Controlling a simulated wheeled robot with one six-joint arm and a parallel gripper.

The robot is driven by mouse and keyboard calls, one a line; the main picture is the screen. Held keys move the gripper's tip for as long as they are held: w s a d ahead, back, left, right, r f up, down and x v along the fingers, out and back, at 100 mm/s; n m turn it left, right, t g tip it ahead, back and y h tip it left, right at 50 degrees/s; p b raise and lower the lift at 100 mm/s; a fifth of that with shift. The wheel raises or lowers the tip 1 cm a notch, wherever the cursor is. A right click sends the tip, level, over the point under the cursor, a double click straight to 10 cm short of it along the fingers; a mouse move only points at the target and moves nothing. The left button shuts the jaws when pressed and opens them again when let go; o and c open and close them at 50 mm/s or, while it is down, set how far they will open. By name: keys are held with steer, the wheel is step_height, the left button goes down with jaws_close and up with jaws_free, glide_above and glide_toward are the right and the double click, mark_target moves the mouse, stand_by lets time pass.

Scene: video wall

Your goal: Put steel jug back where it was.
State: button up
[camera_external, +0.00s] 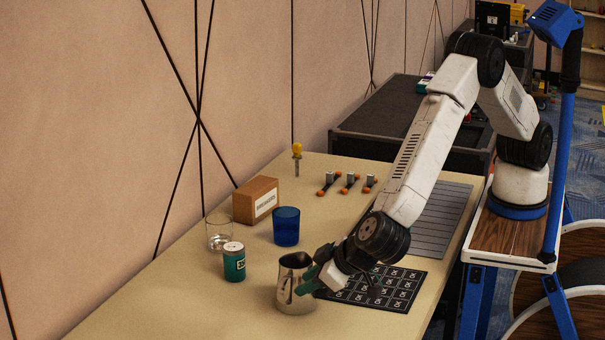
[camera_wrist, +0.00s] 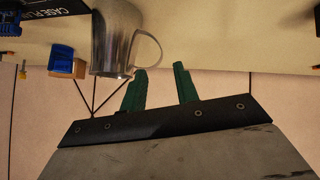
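The steel jug (camera_external: 293,298) stands upright on the tan table, just left of the black printed mat (camera_external: 385,290). My gripper (camera_external: 313,284) is low beside it, on its right side. In the wrist view, where the scene appears upside down, the jug (camera_wrist: 112,40) shows with its handle (camera_wrist: 158,50) toward my gripper (camera_wrist: 159,70). The two green fingers are spread apart with nothing clamped between them. The handle is just beyond the fingertips, nearest the left one; I cannot tell whether they touch. In the external view the gripper partly covers the jug's right side.
A green can (camera_external: 234,264), a clear glass (camera_external: 218,234), a blue cup (camera_external: 286,228) and a cardboard box (camera_external: 257,200) stand behind the jug. A yellow-handled screwdriver (camera_external: 297,158) and several small orange-ended parts (camera_external: 349,184) are farther back. The table's front left is clear.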

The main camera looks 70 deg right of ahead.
steer(key=w+d+r+t+y, duration=0.1)
steer(key=w+d+r+y, duration=0.25)
steer(key=w+r, duration=0.5)
steer(key=w+d+r+y, duration=0.3)
steer(key=w+d+r, duration=0.2)
steer(key=r, duration=0.6)
steer(key=d+r+n+g+y, duration=0.1)
steer(key=d+r+g+y, duration=0.15)
steer(key=d+r, duration=0.8)
steer(key=s+d+n+g, duration=0.1)
steer(key=s+d, duration=0.4)
steer(key=d, duration=0.4)
steer(key=s+d+g, duration=0.1)
steer(key=s+d, duration=0.3)
steer(key=d, duration=0.5)
steer(key=s+d+f+m+g+h, duration=0.1)
steer(key=s+d+f+g+h, duration=0.1)
steer(key=s+d, duration=0.9)
steer(key=s+d+f+m+g+h, duration=0.2)
steer(key=s+d+f+h, duration=0.3)
steer(key=s+d, duration=0.6)
steer(key=shift+s+d+f+m+g, duration=0.2)
steer(key=shift+s+d+m+g, duration=0.2)
steer(key=shift+d, duration=0.2)
